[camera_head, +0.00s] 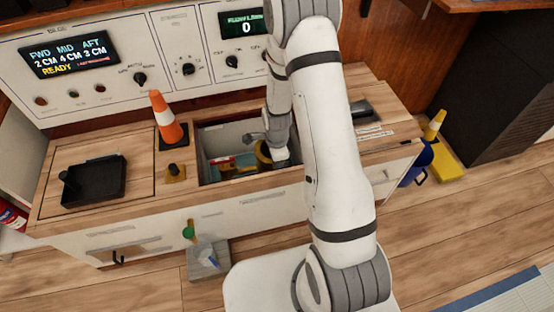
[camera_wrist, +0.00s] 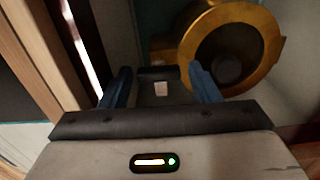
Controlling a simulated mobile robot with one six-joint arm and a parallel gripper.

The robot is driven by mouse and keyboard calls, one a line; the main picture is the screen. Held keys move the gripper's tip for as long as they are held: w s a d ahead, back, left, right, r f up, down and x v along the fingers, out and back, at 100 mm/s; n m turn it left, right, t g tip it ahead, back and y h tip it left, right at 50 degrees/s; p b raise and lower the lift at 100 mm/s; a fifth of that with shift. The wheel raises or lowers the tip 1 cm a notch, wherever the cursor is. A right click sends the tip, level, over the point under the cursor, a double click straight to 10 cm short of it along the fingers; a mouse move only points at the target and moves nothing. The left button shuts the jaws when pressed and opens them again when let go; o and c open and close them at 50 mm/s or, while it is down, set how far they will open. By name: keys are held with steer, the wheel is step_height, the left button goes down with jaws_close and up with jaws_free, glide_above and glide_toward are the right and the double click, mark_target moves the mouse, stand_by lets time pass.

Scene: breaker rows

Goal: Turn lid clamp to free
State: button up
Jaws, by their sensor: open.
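A small brass block with a dark knob (camera_head: 175,172) stands on the counter at the left edge of an open compartment (camera_head: 202,150); it may be the lid clamp, but no label shows. My arm reaches down into the compartment, and the fingertips are hidden in the head view. In the wrist view my gripper (camera_wrist: 162,86) is open, with its two blue fingers apart. A dark piece with a pale patch (camera_wrist: 160,88) shows between the fingers; I cannot tell whether they touch it. A brass ring (camera_wrist: 272,45) with a dark inside lies to their right, also visible in the head view (camera_head: 262,156).
An orange cone (camera_head: 166,118) stands behind the brass block. A black tray (camera_head: 94,182) lies on the closed panel at left. Red and yellow items (camera_head: 228,165) lie in the compartment. A control panel (camera_head: 105,55) with displays and knobs stands behind the counter.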

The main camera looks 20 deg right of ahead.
step_height(320, 180, up, 7)
steer(key=p, duration=0.4)
steer(key=shift+s+f+p, duration=0.1)
steer(key=shift+s+p, duration=0.05)
steer(key=shift+p, duration=0.2)
steer(key=shift+r, duration=0.55)
steer(key=shift+r+p, duration=0.15)
steer(key=shift+p, duration=0.2)
steer(key=s+r+n+p, duration=0.1)
steer(key=r+n+p, duration=0.25)
steer(key=r, duration=0.55)
steer(key=s+r+n+t+p, duration=0.15)
steer(key=r+p, duration=0.25)
steer(key=r, duration=0.6)
steer(key=s+r+n+p, duration=0.2)
steer(key=r+n+p, duration=0.15)
steer(key=r, duration=0.55)
steer(key=s+r+n+p, duration=0.5)
steer(key=s+r+p, duration=0.1)
steer(key=r, duration=0.7)
steer(key=s+r+n+t+p, duration=0.1)
steer(key=s+r+n+p, duration=0.4)
steer(key=r, duration=0.8)
steer(key=s+p, duration=0.1)
steer(key=s, duration=0.1)
steer(key=shift+s+d+p, duration=0.15)
steer(key=shift+s+p, duration=0.25)
